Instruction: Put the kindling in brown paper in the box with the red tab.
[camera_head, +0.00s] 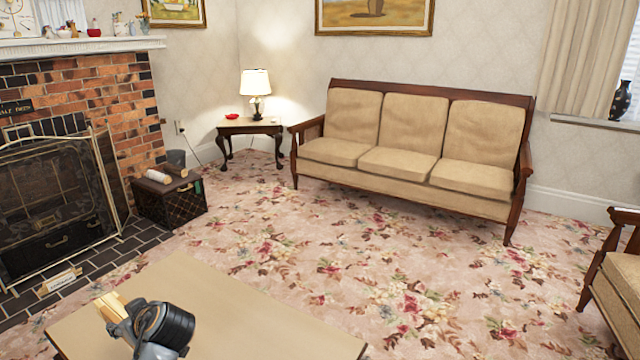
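My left gripper (118,318) is at the bottom left, over the near table. It appears closed around a bundle of pale wooden sticks (108,302); the bundle's wrapping is mostly hidden by the gripper, so I cannot tell its colour. Another small bundle of sticks with a pale band (59,283) lies on the dark hearth tiles. A dark box (172,208) stands right of the fireplace, with a small green mark on its side. I see no red tab on any box. My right gripper is out of view.
The near table (235,315) fills the bottom left. A white roll (158,176) and a dark grey cylinder (176,160) are at the dark box's top. A fireplace screen (55,205) stands left. Floral carpet (370,265) lies clear before the sofa (410,165).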

